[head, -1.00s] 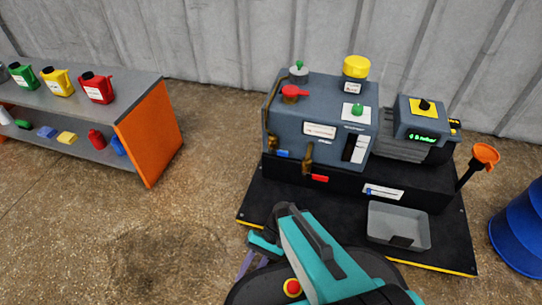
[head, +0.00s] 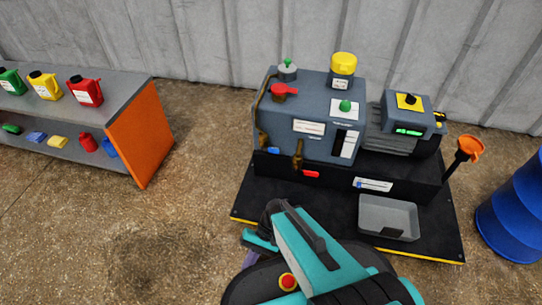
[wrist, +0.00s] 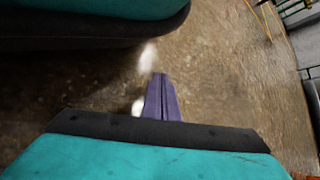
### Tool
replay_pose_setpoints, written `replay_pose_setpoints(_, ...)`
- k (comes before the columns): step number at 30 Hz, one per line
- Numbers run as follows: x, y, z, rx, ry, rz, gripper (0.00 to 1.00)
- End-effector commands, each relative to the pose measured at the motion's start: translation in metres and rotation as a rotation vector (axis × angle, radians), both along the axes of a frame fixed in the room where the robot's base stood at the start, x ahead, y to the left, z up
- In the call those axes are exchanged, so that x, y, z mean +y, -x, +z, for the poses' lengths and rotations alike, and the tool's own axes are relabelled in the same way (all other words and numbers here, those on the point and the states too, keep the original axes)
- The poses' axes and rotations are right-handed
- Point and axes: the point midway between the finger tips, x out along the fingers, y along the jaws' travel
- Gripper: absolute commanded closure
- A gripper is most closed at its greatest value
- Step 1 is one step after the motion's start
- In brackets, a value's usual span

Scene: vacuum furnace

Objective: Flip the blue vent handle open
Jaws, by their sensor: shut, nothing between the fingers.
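The blue vent handle (head: 273,150) is a small blue lever at the lower left of the grey machine (head: 290,115) in the head view, beside a brass pipe fitting. It points to the right, roughly level. My gripper (head: 248,262) is low in the head view, in front of the machine's base and well apart from the handle, partly hidden by my arm. In the wrist view my gripper's purple fingers (wrist: 161,97) are pressed together with nothing between them, over brown floor. The handle does not show in the wrist view.
A red lever (head: 311,174) sits right of the blue one, by another brass fitting (head: 298,155). A grey tray (head: 372,218) lies on the black base (head: 440,240). A blue drum (head: 512,215) stands right. A shelf with an orange side (head: 140,135) stands left; floor between is clear.

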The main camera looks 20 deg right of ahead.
Motion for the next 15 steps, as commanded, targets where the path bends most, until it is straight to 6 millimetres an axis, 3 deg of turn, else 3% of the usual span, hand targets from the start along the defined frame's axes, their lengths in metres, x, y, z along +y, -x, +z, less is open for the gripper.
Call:
replay_pose_setpoints(1,-0.0005,0.0016,0.0063,-0.007,0.012,-0.001,1.0)
replay_pose_setpoints(15,-0.0089,0.0053,0.0025,-0.102,0.113,-0.019,1.0)
